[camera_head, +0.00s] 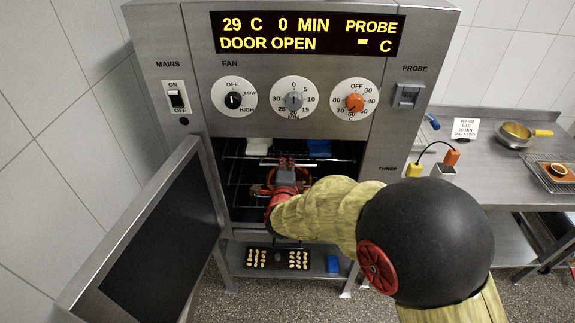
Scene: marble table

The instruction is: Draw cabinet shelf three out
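The steel cabinet (345,140) stands in front of me with its door (165,240) swung open to the left. Its display reads DOOR OPEN. Wire shelves (236,156) show inside the dark chamber. A label THREE (387,168) is on the right front post. My gripper (287,162) reaches into the chamber, near the wire shelves. Its fingers are small and partly hidden by my red wrist, so I cannot tell whether they are open, shut or touching a shelf. My arm hides the chamber's lower right.
A white item (258,146) and a blue item (319,148) sit on the upper shelf. Below the chamber, a dark tray (277,259) of small pale pieces and a blue object (333,264) lie on a ledge. A side table (500,180) at right holds a pan (515,134).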

